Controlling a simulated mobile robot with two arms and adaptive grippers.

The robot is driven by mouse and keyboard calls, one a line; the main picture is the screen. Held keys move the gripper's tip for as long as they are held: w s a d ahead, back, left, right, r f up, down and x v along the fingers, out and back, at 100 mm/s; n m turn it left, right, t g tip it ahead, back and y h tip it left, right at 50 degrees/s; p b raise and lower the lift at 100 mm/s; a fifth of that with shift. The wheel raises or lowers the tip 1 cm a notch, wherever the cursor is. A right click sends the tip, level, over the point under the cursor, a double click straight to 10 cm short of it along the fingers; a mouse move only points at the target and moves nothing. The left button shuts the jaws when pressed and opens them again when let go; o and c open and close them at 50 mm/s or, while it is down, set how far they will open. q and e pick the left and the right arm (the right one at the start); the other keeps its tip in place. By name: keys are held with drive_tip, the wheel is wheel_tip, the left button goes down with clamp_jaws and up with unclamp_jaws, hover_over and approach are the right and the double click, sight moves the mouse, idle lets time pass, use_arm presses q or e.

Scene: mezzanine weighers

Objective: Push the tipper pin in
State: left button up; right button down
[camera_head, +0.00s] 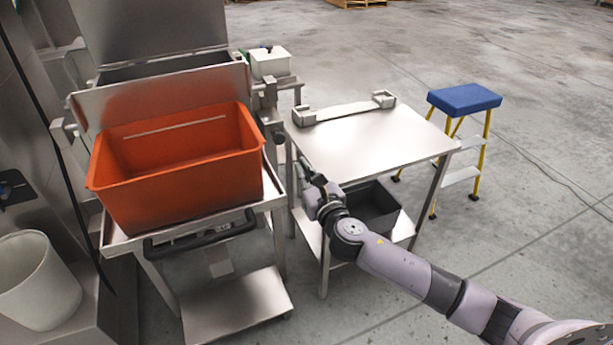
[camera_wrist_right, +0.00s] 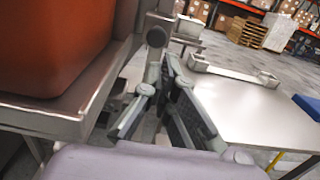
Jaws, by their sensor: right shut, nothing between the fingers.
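The tipper (camera_head: 165,95) is a steel frame with a tilted plate behind an orange crate (camera_head: 180,205). A round dark knob (camera_head: 279,137), which looks like the tipper pin, is on the right side of its frame. It also seems to show in the right wrist view as a dark knob (camera_wrist_right: 156,37) just past the fingertips. My right gripper (camera_head: 304,164) is shut and empty, a little right of and below the knob in the head view. Its fingertips (camera_wrist_right: 168,64) converge in the wrist view. I cannot tell whether they touch the knob. My left gripper is out of view.
A steel table (camera_head: 375,145) with a raised bracket stands close to the right of my gripper, with a dark bin (camera_head: 370,212) on its lower shelf. A blue-topped step stool (camera_head: 464,98) is further right. A white bin (camera_head: 36,280) is at left.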

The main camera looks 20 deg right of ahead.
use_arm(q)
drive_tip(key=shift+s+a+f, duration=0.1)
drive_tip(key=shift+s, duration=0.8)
use_arm(e)
drive_tip(key=shift+s, duration=1)
